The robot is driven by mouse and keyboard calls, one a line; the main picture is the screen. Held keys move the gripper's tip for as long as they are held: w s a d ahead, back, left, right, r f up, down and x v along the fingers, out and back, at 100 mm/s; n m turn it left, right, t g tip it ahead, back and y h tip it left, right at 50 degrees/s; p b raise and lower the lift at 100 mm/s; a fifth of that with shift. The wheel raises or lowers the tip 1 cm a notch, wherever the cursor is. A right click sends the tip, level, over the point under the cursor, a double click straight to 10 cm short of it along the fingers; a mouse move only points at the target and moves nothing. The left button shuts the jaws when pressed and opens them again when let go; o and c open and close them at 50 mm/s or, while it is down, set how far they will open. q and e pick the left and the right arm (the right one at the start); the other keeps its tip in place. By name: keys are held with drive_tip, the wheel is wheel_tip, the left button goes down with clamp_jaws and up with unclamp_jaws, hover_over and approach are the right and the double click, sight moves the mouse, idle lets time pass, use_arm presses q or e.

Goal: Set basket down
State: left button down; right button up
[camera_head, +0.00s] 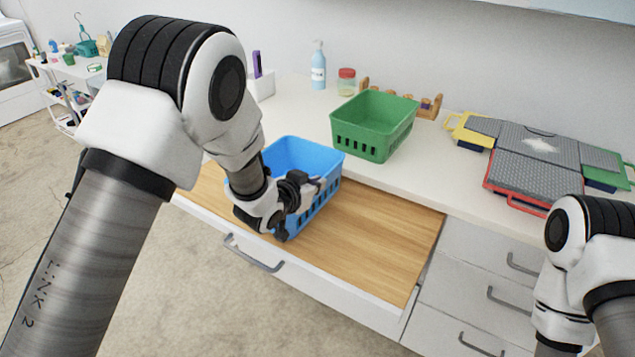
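A blue basket (303,151) stands over the left part of a pulled-out, wood-toned drawer or board (375,226), close to the counter's front edge. My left gripper (303,203) is at the basket's near side, overlapping its wall in the head view. Its dark fingers are small and partly merged with the wrist, so their grip on the basket is unclear. Whether the basket's base rests on the wood is hidden by the gripper and wrist. My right arm enters at the lower right, with its gripper out of the picture.
A green basket (374,124) stands on the white counter (440,160) behind. A soap bottle (318,68), a red-lidded jar (346,83) and a wooden rack (430,106) are near the wall. Coloured cases (530,178) lie at right. The wood's right part is bare.

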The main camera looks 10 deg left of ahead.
use_arm(q)
drive_tip(key=shift+s+d+f+b, duration=0.1)
drive_tip(key=shift+s+f+b, duration=0.1)
drive_tip(key=shift+f+b, duration=0.3)
drive_tip(key=shift+s+d+f+b, duration=0.1)
drive_tip(key=shift+s+f+b, duration=0.15)
drive_tip(key=shift+f, duration=0.45)
drive_tip(key=c, duration=1.3)
unclamp_jaws()
drive_tip(key=shift+a, duration=0.1)
drive_tip(key=b+v, duration=0.2)
drive_tip(key=v, duration=1)
